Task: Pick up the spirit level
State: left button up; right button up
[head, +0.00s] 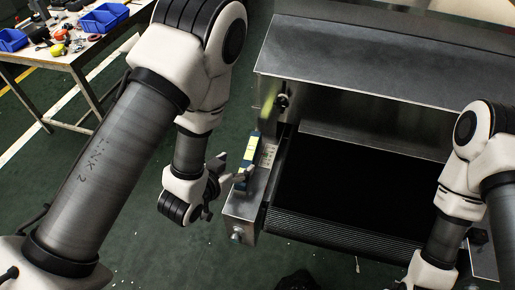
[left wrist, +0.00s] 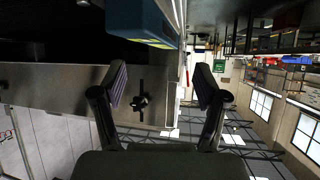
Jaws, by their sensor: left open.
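The spirit level (head: 250,148), blue with a yellow face, is on the metal side ledge of the dryer, left of the belt. Its near end is partly hidden by my left gripper (head: 229,172), which is just left of and in front of it. In the left wrist view the spirit level (left wrist: 140,20) shows large at the top, beyond the fingertips. My left gripper (left wrist: 161,83) is open, with nothing between its fingers. Whether a finger touches the level I cannot tell. My right arm comes in at the right of the head view; its gripper is out of frame.
The black conveyor belt (head: 350,190) lies right of the ledge (head: 242,207), under the steel dryer hood (head: 370,75). A knob (head: 281,101) sticks out near the ledge's far end. A workbench (head: 75,50) with blue bins and tools stands far left. Green floor between is clear.

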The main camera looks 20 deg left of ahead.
aim_at(249, 157)
pick_arm(q)
jog(key=b, duration=0.2)
jog(key=f+b, duration=0.1)
jog(key=b, duration=0.1)
jog(key=shift+w+d+f, duration=0.1)
jog(key=shift+w, duration=0.2)
jog(key=shift+w+d+b, duration=0.1)
jog(key=shift+w+b, duration=0.2)
jog(key=p+x, duration=0.1)
jog(key=x, duration=0.3)
jog(key=shift+w+d, duration=0.2)
jog(key=shift+w, duration=0.15)
jog(key=shift+w+f, duration=0.15)
grip_shut()
